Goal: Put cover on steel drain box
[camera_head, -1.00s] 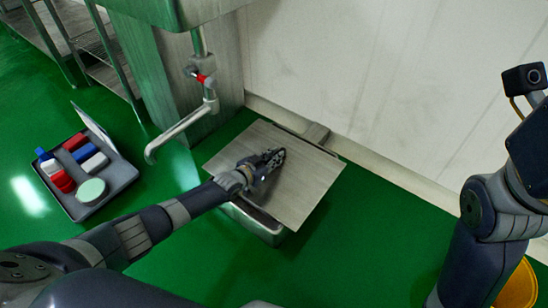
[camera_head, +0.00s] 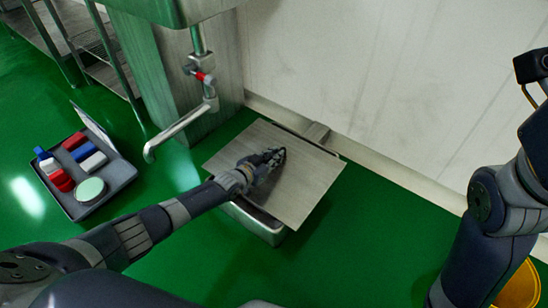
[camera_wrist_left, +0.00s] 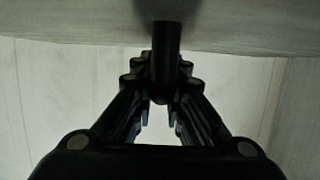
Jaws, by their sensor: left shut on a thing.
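The steel cover (camera_head: 302,187) is a flat grey plate, held tilted and skewed over the steel drain box (camera_head: 258,223). The box stands on the green floor by the wall, with its front side showing below the plate and most of its opening hidden. My left gripper (camera_head: 272,160) is over the plate's middle and shut on the cover's handle. In the left wrist view the dark round handle (camera_wrist_left: 165,60) sits between the fingers, with the grey cover (camera_wrist_left: 60,32) across the top. My right gripper is out of view; only my right arm shows at the right.
A pipe with a red valve and a curved spout (camera_head: 178,130) hangs left of the cover, below a steel basin (camera_head: 185,12). A grey case (camera_head: 122,178) with coloured items lies open at left. A yellow round object (camera_head: 520,285) is at lower right. Green floor is clear in front.

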